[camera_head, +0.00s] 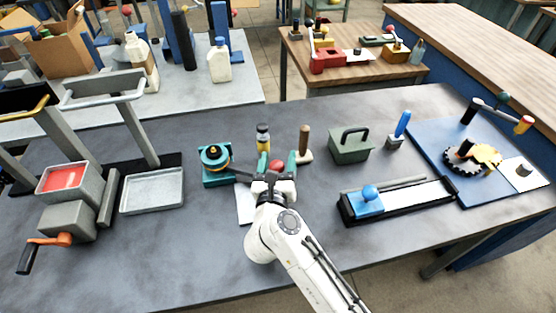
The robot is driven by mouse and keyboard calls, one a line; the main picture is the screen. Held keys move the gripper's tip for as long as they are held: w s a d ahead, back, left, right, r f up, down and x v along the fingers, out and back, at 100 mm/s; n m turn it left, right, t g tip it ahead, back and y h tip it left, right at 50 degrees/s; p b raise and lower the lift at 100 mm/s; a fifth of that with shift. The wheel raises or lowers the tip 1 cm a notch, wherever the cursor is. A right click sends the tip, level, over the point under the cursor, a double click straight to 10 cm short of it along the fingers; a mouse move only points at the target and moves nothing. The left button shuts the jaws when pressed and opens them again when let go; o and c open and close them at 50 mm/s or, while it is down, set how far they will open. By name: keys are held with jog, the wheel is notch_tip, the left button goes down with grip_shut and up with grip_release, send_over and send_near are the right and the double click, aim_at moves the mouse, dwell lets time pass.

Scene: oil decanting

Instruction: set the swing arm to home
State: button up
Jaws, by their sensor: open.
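A teal base (216,178) carries a round black pivot (214,152) with a yellow top. What looks like the swing arm (241,171), a dark bar, runs from this pivot to the right, towards my gripper. A red knob (277,165) and a teal part (291,163) show just behind my gripper (272,178). My gripper is open above a white plate (245,205). It hides the bar's far end, so I cannot tell whether it touches the bar or the knob.
A small dark bottle with a yellow band (263,137) and a wooden-handled tool (305,143) stand behind my gripper. To the right are a green handled block (350,146) and a blue-knobbed slide (367,201). A grey tray (152,192) lies left.

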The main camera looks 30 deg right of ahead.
grip_shut()
dwell(0.5)
